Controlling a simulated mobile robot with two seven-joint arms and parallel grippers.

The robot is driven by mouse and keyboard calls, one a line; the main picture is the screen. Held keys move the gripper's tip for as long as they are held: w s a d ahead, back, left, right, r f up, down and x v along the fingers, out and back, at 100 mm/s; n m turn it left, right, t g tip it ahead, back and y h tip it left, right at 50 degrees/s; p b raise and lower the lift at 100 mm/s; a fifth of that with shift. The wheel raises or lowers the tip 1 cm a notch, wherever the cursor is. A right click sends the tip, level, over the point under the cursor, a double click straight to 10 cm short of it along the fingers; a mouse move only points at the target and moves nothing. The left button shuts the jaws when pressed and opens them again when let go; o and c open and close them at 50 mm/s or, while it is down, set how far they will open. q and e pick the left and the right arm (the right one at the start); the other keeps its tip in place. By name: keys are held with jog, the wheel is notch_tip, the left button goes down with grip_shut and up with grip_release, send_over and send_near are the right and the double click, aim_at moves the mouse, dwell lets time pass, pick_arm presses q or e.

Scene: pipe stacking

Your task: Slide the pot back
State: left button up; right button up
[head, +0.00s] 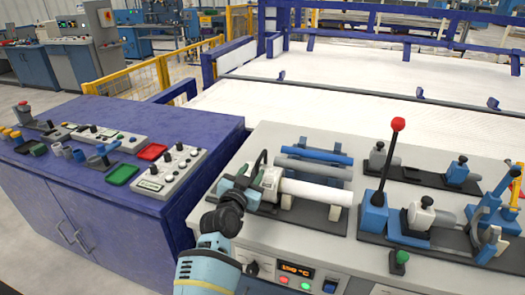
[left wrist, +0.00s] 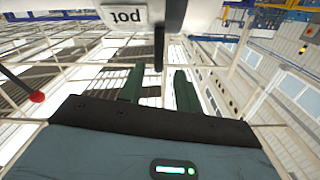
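The pot, a pale block with a small label, shows in the head view (head: 271,180) on a dark rail at the left of the bench top. In the left wrist view, its "pot" label (left wrist: 126,15) is upside down at the top edge. A dark bar (left wrist: 159,48) hangs down beside it. My left gripper (left wrist: 159,80) has its two green fingers apart, with the bar's end between their tips and a gap on each side. In the head view my left arm reaches the pot's left side and partly hides it. My right gripper is not in view.
A white pipe (head: 316,191) runs right from the pot. Blue and grey pipes (head: 316,156) lie behind it. A red-knobbed lever (head: 390,160) stands to the right. A blue cabinet (head: 120,200) with trays and controls is at left. A temperature display (head: 295,270) is in front.

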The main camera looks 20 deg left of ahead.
aim_at(256, 165)
pick_arm(q)
jog(key=shift+w+d+r, duration=0.1)
jog(key=shift+w+r, duration=0.05)
jog(key=shift+r, duration=0.2)
jog(key=w+b, duration=0.1)
jog(key=w, duration=0.5)
jog(key=shift+w+d, duration=0.1)
jog(key=shift+w, duration=0.6)
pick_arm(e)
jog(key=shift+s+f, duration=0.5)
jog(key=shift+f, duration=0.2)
